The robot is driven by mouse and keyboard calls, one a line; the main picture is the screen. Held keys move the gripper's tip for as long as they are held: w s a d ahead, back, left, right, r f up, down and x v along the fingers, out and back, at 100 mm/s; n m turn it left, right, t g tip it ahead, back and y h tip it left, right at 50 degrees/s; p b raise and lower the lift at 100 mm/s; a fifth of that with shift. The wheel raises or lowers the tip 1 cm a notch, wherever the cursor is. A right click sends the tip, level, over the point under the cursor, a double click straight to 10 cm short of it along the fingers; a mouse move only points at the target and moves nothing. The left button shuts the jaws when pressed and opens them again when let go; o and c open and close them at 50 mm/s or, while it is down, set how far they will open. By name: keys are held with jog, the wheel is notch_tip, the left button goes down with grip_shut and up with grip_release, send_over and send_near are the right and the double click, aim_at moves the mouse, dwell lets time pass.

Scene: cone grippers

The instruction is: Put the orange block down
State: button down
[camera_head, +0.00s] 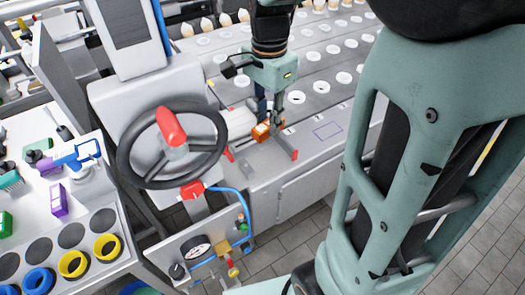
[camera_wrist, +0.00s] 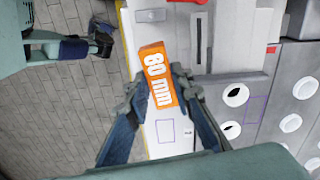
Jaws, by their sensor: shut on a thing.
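I cannot tell whether the block touches the surface below. A purple outlined rectangle (camera_head: 328,130) is marked on the machine top, right of the block.
The machine deck (camera_head: 315,100) has rows of round white-rimmed holes behind my gripper. A black handwheel (camera_head: 122,150) with a red knob stands to the left. A white table (camera_head: 30,190) with a purple block (camera_head: 58,199) and coloured rings is further left. Bare surface surrounds the outline.

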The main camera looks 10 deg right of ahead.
jog(key=shift+s+m, duration=0.35)
jog(key=shift+m, duration=0.35)
jog(key=shift+s+f+b, duration=0.1)
jog(key=shift+f+b, duration=0.2)
notch_tip(320, 180, down, 9)
jog(key=shift+f+b, duration=0.15)
jog(key=shift+b, duration=0.15)
jog(key=shift+f, duration=0.1)
jog(key=shift+f, duration=0.15)
jog(key=c, duration=1.7)
grip_release()
notch_tip(320, 180, up, 13)
jog(key=shift+f+p, duration=0.2)
jog(key=shift+p, duration=0.3)
